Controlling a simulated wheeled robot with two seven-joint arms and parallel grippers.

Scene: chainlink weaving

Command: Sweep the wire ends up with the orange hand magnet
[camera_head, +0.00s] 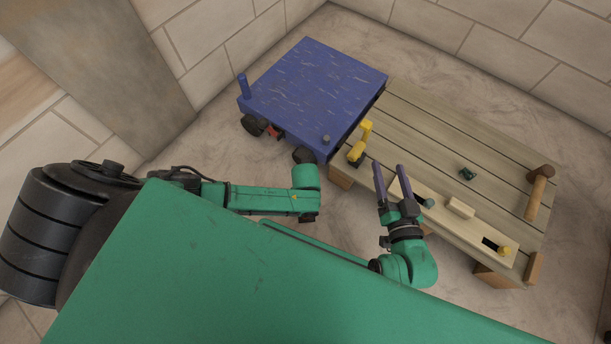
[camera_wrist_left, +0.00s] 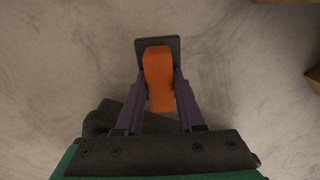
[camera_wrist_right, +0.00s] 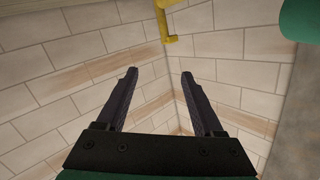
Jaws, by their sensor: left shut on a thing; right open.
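The orange hand magnet (camera_wrist_left: 158,80), an orange handle on a dark plate, is between the fingers of my left gripper (camera_wrist_left: 160,82) in the left wrist view. The gripper is shut on it, with bare floor below. In the head view my left forearm shows, but the magnet and fingers are hidden. My right gripper (camera_head: 390,168) is open and empty by the near left edge of the bench; its spread fingers (camera_wrist_right: 159,73) point at the walls in the right wrist view. I cannot make out any wire ends in these frames.
The concrete floor (camera_head: 225,150) left of the cart is clear.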

